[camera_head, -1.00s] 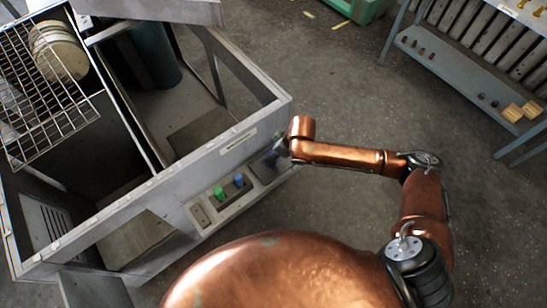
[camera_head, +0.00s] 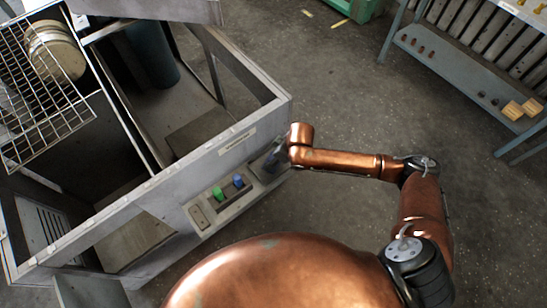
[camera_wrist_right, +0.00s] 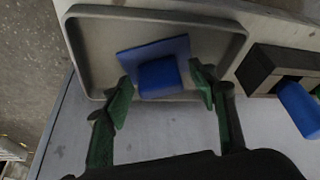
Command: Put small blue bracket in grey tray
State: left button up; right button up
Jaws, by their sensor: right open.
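The small blue bracket (camera_wrist_right: 158,70), a flat plate with a raised block, lies within the outline of the grey tray (camera_wrist_right: 98,48) in the right wrist view. It sits near the tray's near rim; whether it rests fully on the floor of the tray is hard to tell. My right gripper (camera_wrist_right: 160,88) is open, its green-padded fingers on either side of the block with gaps showing. In the head view the right gripper (camera_head: 275,155) is small and partly hidden by its wrist, over the tray at the housing's right corner. My left gripper is not in view.
Beside the tray is a dark holder (camera_wrist_right: 262,68) with another blue part (camera_wrist_right: 298,104) and a green part (camera_head: 217,192). The open-topped grey housing (camera_head: 150,190) has a wire rack (camera_head: 45,110) at left. Open floor lies right; a bench (camera_head: 455,75) stands behind.

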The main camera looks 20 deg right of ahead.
jog(key=shift+r, duration=0.15)
pick_arm(q)
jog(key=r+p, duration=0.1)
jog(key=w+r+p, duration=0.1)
jog(key=p, duration=0.1)
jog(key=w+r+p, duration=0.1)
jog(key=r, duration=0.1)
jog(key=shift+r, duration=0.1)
pick_arm(e)
jog(key=v, duration=1.2)
jog(key=shift+s, duration=0.1)
